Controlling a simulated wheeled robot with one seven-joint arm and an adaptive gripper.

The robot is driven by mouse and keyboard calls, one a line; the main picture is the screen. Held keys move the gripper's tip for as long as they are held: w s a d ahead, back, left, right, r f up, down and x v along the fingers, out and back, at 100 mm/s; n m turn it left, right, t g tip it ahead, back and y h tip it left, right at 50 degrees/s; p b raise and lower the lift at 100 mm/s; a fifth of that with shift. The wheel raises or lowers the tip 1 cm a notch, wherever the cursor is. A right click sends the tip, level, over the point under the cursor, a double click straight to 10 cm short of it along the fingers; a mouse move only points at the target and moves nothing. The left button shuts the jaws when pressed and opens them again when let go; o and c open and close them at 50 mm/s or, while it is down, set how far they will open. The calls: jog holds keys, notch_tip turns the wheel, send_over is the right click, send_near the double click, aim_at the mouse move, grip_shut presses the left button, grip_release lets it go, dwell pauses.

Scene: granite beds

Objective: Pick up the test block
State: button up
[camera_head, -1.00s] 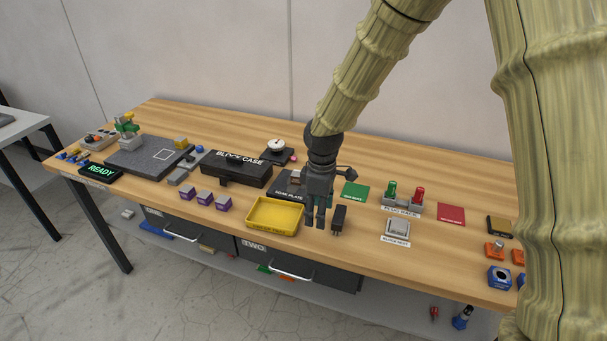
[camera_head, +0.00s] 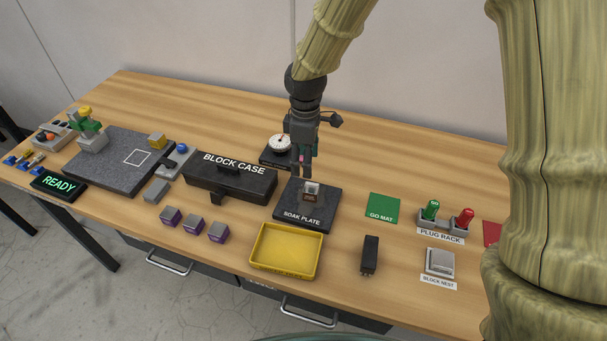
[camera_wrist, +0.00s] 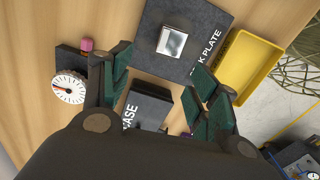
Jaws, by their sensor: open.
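A small block with a shiny silver top (camera_head: 311,188) sits on the dark soak plate (camera_head: 290,216); it looks like the test block, though no label on it is readable. In the wrist view the block (camera_wrist: 172,42) shows its mirror-like top near the upper middle of the plate (camera_wrist: 150,22). My gripper (camera_head: 304,168) hangs just behind and above the block in the head view, apart from it. In the wrist view my gripper (camera_wrist: 160,78) has its green-padded fingers spread wide, with nothing between them.
The black block case (camera_head: 230,190) is left of the plate, with a dial gauge (camera_head: 280,143) behind. The yellow tray (camera_head: 286,252) is in front. A black upright piece (camera_head: 370,255), green mat (camera_head: 383,207), plug rack (camera_head: 440,233) and block nest (camera_head: 440,263) stand right.

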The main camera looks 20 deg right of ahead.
aim_at(311, 188)
jog(key=shift+s+d+f, duration=0.1)
jog(key=shift+s+f, duration=0.15)
jog(key=shift+f, duration=0.4)
jog(key=s+f+p, duration=0.1)
jog(key=s, duration=0.3)
jog(key=w+f, duration=0.1)
jog(key=w+d+f+p, duration=0.1)
jog(key=f, duration=0.1)
jog(key=w+f+p, duration=0.1)
jog(key=f, duration=0.1)
jog(key=shift+w+d+f, duration=0.15)
jog(key=shift+f, duration=0.05)
jog(key=shift+s+f+p, duration=0.25)
jog(key=shift+f+p, duration=0.05)
jog(key=shift+f, duration=0.05)
jog(key=shift+s+f, duration=0.1)
jog(key=shift+s, duration=0.75)
jog(key=shift+w+f, duration=0.65)
jog(key=shift+w, duration=0.15)
jog(key=shift+c, duration=0.2)
jog(key=shift+s+r, duration=0.35)
jog(key=shift+s, duration=0.15)
jog(key=c, duration=1)
jog(key=shift+w+f, duration=0.1)
jog(key=shift+w, duration=0.1)
grip_shut()
